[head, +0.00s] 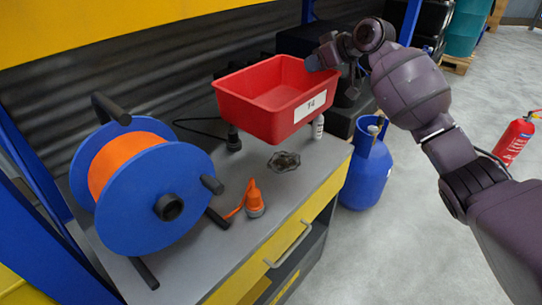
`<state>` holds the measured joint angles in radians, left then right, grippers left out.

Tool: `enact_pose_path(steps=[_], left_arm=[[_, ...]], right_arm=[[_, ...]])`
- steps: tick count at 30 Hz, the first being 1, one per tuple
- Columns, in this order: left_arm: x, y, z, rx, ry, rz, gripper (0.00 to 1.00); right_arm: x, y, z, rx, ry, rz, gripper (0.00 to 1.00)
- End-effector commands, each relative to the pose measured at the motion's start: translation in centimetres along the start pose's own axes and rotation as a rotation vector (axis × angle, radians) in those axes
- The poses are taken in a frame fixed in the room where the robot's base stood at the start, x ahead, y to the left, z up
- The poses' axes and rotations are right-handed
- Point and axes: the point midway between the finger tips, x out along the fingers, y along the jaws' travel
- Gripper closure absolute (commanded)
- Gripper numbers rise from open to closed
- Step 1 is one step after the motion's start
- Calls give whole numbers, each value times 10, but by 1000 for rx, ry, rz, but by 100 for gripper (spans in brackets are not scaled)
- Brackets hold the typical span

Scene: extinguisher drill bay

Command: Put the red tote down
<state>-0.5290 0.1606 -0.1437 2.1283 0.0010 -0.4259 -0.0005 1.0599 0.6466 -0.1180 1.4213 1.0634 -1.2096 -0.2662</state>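The red tote (263,118) is empty and carries a white label marked "14" or similar. It appears raised above the grey workbench top (258,183), roughly level, at the bench's far end. My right gripper (316,62) is at the tote's back right rim and appears shut on it; the fingertips are small and partly hidden. My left gripper is not in view.
On the bench are a blue reel with orange cable (150,205), an orange plug (254,202), a dark round metal part (284,161), a black plug (233,140) and a small white bottle (318,127). A blue gas cylinder (367,172) stands on the floor beside the bench.

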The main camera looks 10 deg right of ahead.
Motion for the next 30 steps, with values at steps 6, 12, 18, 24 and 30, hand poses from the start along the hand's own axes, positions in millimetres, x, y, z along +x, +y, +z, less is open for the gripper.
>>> enact_pose_path(steps=[6, 12, 18, 24, 30], left_arm=[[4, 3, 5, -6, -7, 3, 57], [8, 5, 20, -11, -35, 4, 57], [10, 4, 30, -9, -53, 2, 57], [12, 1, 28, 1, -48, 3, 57], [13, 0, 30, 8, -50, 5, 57]], right_arm=[[19, 3, 25, 2, -3, -6, 100], [44, 5, 62, 4, -4, -6, 100], [68, 7, 97, 4, -3, -5, 100], [79, 8, 114, 1, 0, -3, 100], [84, 9, 121, 0, 1, -3, 100]])
